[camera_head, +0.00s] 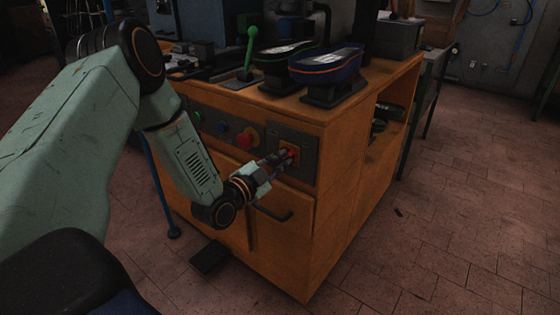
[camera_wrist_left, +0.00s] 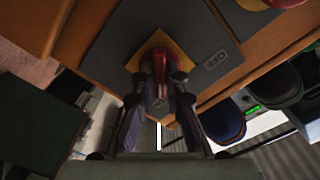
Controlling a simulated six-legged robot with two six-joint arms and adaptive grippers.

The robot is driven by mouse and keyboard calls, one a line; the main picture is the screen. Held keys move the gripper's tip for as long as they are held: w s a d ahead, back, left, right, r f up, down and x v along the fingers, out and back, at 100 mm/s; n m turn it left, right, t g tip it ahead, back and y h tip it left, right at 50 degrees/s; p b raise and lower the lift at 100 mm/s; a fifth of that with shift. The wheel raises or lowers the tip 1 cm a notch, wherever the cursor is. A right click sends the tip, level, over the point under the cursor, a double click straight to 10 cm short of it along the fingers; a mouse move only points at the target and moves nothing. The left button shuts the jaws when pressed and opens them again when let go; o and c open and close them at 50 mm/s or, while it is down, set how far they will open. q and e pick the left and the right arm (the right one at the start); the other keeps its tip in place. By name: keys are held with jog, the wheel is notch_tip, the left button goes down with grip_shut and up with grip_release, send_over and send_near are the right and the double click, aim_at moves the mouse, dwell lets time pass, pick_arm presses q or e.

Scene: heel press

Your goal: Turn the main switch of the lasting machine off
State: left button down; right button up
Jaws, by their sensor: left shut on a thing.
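The lasting machine is an orange cabinet (camera_head: 340,150) with a dark control panel on its front. The main switch (camera_head: 292,153) is a red handle on a yellow plate at the panel's right end. In the left wrist view the red main switch (camera_wrist_left: 160,65) sits between my fingers, on its yellow plate, with a marked label beside it. My left gripper (camera_head: 283,158) reaches the panel from the left and is shut on the switch handle. The left gripper also shows in the left wrist view (camera_wrist_left: 160,88). The fingers hide part of the handle. My right gripper is not in view.
A red button (camera_head: 247,139) and smaller buttons are left of the switch. A green lever (camera_head: 249,48) and two shoe forms (camera_head: 325,65) stand on top. A dark door handle (camera_head: 273,214) is below the panel.

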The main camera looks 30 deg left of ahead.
pick_arm(q)
jog(key=n+p, duration=0.1)
jog(key=n, duration=0.7)
jog(key=shift+n, duration=0.3)
jog(key=n, duration=0.9)
jog(key=shift+b, duration=0.3)
dwell(0.5)
jog(key=c, duration=1.4)
grip_release()
